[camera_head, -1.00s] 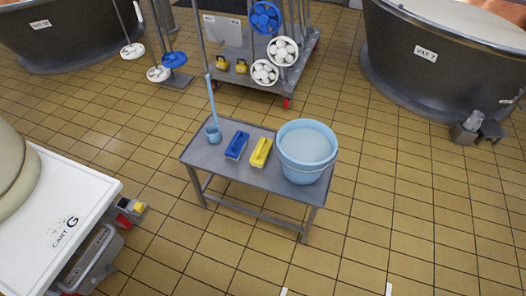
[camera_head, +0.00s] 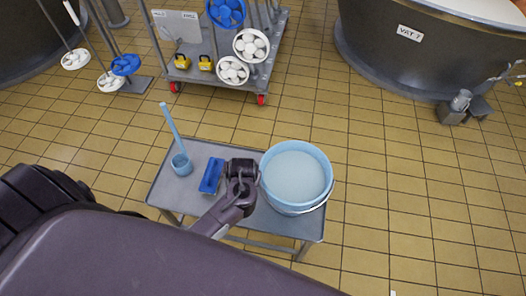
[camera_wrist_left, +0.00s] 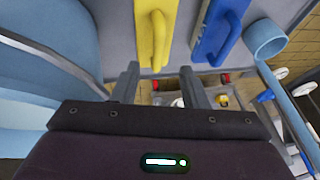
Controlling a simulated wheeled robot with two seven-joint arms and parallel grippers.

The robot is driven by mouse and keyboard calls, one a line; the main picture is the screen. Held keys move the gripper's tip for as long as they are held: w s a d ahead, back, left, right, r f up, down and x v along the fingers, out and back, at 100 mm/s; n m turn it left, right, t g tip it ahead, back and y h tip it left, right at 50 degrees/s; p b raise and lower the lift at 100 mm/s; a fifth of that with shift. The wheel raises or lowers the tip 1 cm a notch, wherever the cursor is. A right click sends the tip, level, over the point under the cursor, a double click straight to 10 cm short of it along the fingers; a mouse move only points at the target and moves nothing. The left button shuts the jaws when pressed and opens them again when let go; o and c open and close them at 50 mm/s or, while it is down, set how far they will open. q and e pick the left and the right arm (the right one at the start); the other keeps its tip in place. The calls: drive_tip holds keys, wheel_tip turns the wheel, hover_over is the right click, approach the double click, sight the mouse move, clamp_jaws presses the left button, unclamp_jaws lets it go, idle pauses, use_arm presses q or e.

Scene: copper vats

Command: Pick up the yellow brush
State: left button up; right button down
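The yellow brush (camera_wrist_left: 152,30) lies on the grey metal table, with its looped handle facing my left wrist camera. In the head view it is hidden behind my left arm. My left gripper (camera_wrist_left: 160,73) has its two fingers apart, with nothing seen between them but background. The near end of the yellow brush shows just ahead of the fingertips. I cannot tell the exact distance. The right gripper is in no view.
A light blue bucket (camera_head: 297,177) stands right. A trolley (camera_head: 262,78) stands behind.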

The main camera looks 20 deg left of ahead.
use_arm(q)
drive_tip(key=b+x, duration=0.2)
drive_tip(key=x, duration=0.4)
drive_tip(key=shift+w+d+f, duration=0.1)
drive_tip(key=shift+w+f, duration=0.05)
drive_tip(key=shift+w, duration=0.1)
drive_tip(key=shift+w+f, duration=0.1)
drive_tip(key=shift+f, duration=0.15)
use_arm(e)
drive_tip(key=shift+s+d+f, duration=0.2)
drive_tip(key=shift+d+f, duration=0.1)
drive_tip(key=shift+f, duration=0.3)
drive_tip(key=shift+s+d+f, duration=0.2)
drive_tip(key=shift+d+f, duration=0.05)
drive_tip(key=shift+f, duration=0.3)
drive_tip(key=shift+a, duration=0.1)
use_arm(q)
drive_tip(key=c, duration=0.5)
clamp_jaws()
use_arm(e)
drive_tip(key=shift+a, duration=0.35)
